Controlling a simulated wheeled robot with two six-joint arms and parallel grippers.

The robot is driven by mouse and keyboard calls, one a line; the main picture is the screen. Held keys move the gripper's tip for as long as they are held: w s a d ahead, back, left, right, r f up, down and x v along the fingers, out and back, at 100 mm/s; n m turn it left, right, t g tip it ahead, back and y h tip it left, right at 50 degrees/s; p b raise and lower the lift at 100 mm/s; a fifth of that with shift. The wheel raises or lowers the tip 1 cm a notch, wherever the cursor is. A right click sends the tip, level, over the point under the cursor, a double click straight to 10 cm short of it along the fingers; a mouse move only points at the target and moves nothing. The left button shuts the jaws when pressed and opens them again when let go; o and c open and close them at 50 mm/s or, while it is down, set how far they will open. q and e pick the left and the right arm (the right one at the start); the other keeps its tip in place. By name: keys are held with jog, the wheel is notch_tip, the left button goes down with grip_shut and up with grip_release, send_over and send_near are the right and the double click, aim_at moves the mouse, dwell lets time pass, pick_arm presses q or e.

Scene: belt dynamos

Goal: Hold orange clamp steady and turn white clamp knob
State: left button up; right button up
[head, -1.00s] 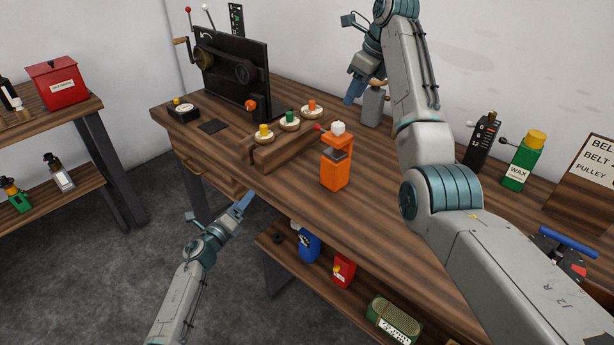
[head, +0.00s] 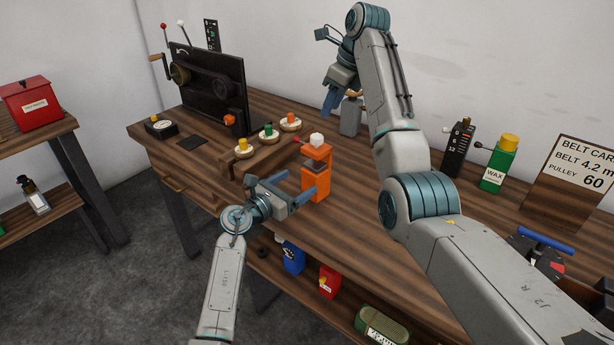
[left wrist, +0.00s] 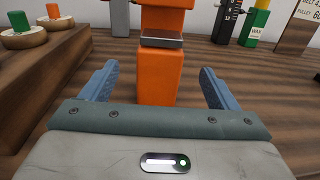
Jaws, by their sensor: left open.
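The orange clamp (head: 317,184) stands upright on the wooden workbench (head: 380,255), with a grey jaw plate in its gap. The white knob (head: 316,139) sits on top of it. My left gripper (head: 298,186) is open at the clamp's lower body. In the left wrist view the orange clamp (left wrist: 158,76) stands between and ahead of the two spread blue fingers, with gaps on both sides; its top and knob are cut off. My right gripper (head: 331,100) hangs above the back of the bench, away from the clamp; I cannot tell its opening.
Behind left of the clamp are a wooden block (head: 240,170) and several round pieces with coloured knobs. A black belt panel (head: 212,88) stands further back. A grey bottle (head: 351,116) is near my right gripper. A wax bottle (head: 499,163) stands at the right.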

aim_at(316, 168)
pick_arm(q)
jog(key=x, duration=0.8)
jog(key=shift+w+d, duration=0.3)
jog(key=shift+c, duration=0.2)
